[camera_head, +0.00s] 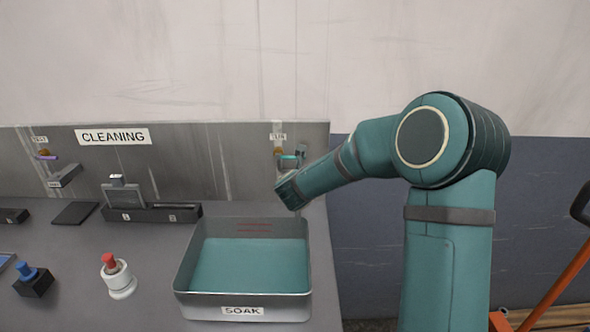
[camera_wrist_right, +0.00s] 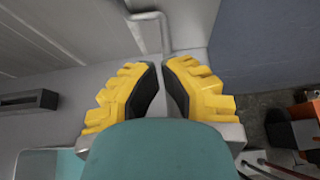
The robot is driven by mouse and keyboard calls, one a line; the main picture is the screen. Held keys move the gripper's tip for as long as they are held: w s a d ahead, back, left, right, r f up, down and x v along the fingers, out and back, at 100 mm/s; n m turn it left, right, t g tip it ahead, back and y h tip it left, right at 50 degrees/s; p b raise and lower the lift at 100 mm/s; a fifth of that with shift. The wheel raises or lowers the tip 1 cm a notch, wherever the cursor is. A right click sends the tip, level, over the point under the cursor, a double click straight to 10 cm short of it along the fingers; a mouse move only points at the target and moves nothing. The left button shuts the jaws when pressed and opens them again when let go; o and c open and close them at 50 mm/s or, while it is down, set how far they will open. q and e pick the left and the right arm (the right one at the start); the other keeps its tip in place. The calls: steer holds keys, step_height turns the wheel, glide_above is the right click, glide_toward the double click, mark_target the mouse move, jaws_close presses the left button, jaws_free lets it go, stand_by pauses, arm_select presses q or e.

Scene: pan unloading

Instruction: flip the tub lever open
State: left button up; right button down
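The tub lever (camera_head: 289,157) is a small teal handle on a tap on the back panel, under a small label, behind the right end of the tub. The grey open tub (camera_head: 242,312) marked SOAK stands below it, with a teal inside. My right arm reaches in from the right, its end just below and in front of the lever. The right gripper (camera_wrist_right: 161,68) shows yellow fingers with dark pads, a narrow empty gap between them. A bent grey pipe (camera_wrist_right: 151,17) lies just beyond the fingertips. The head view hides the fingers. My left gripper is out of view.
On the left are a second tap with a purple lever (camera_head: 46,158), a dark slotted rack (camera_head: 152,214), a white-based red button (camera_head: 119,281) and a black-based blue knob (camera_head: 33,282). The CLEANING panel (camera_head: 230,165) closes off the back. An orange bar (camera_head: 556,290) stands at far right.

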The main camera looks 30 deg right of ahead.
mark_target(292, 157)
steer(key=x, duration=1)
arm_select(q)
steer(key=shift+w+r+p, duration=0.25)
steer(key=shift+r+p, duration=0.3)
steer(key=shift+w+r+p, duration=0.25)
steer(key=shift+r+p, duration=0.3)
arm_select(e)
steer(key=r, duration=0.3)
steer(key=shift+w+d+r, duration=0.3)
steer(key=shift+w+r, duration=0.05)
steer(key=shift+r, duration=0.05)
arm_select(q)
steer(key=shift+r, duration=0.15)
arm_select(e)
steer(key=shift+r, duration=0.1)
arm_select(q)
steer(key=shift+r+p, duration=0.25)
steer(key=shift+p, duration=0.15)
arm_select(e)
steer(key=shift+s+r+n, duration=0.1)
steer(key=shift+r+n, duration=0.05)
steer(key=shift+n, duration=0.15)
